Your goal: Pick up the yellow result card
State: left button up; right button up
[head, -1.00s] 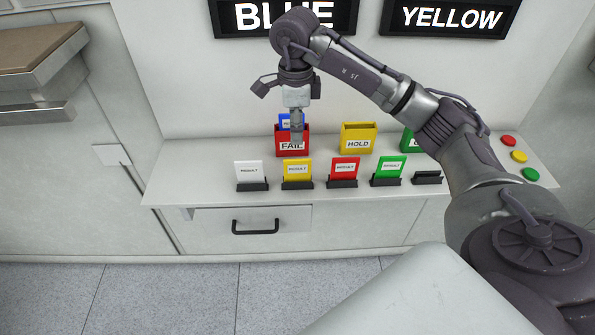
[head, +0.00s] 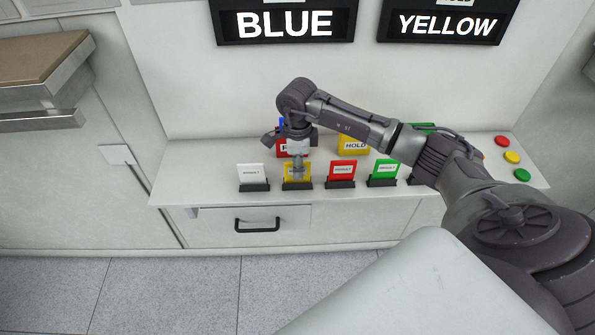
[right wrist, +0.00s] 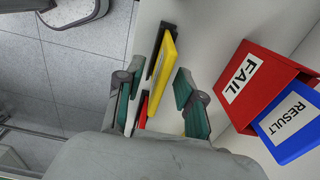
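The yellow result card (head: 290,178) stands upright in a dark holder (head: 297,186) on the counter, between the white and red cards. My right gripper (head: 298,174) points down just at the card and covers part of its face in the head view. In the right wrist view the gripper (right wrist: 160,100) is open, with the yellow card (right wrist: 165,65) in line with the gap between its fingers. I cannot tell whether a finger touches it. My left gripper is not in view.
White (head: 251,172), red (head: 342,169) and green (head: 383,168) result cards stand in holders in the same row. Coloured buttons (head: 512,157) sit at the right.

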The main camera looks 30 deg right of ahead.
grip_shut()
jog(key=shift+r, duration=0.1)
jog(key=shift+w+r+b, duration=0.1)
jog(key=shift+r+b, duration=0.3)
notch_tip(320, 180, up, 2)
jog(key=shift+r+b, duration=0.2)
jog(key=shift+b, duration=0.6)
jog(key=s+d+r+b, duration=0.4)
jog(key=s+r, duration=0.3)
jog(key=s, duration=0.3)
jog(key=shift+s+d+r+b, duration=0.3)
jog(key=shift+s+d+r, duration=0.05)
jog(key=shift+d, duration=0.25)
